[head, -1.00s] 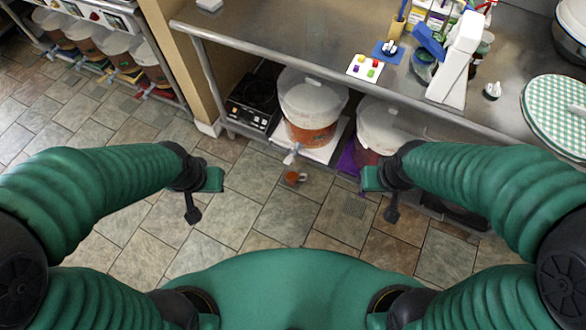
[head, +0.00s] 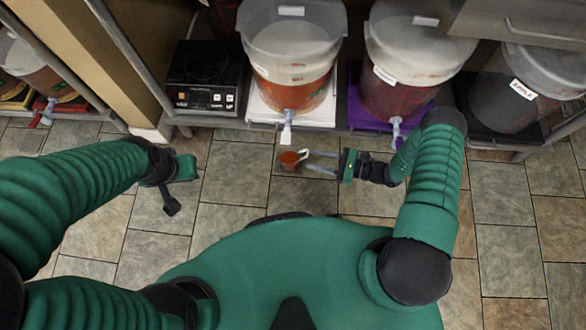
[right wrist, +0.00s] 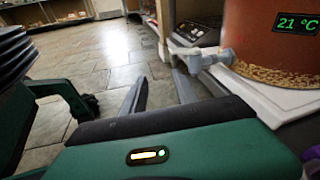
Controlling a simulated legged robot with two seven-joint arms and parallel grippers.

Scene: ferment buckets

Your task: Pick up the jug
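The jug (head: 289,160) is small, holds orange-red liquid and has a pale handle on its right side. In the head view it appears below the tap of the orange bucket (head: 293,90); its support is unclear. My right gripper (head: 308,159) comes from the right, with two grey fingers spread apart and their tips close to the handle. I cannot tell whether they touch it. The right wrist view shows the same fingers (right wrist: 160,88) apart with nothing between them; the jug is not seen there. My left gripper (head: 186,168) is at the left, away from the jug, its fingers not clearly visible.
The bucket's tap (head: 287,128) sticks out above the jug; in the right wrist view the tap (right wrist: 205,57) is near the fingers. A purple-based bucket (head: 400,85), a dark bucket (head: 505,100) and a black scale (head: 203,75) stand alongside. The tiled floor (head: 235,180) is clear.

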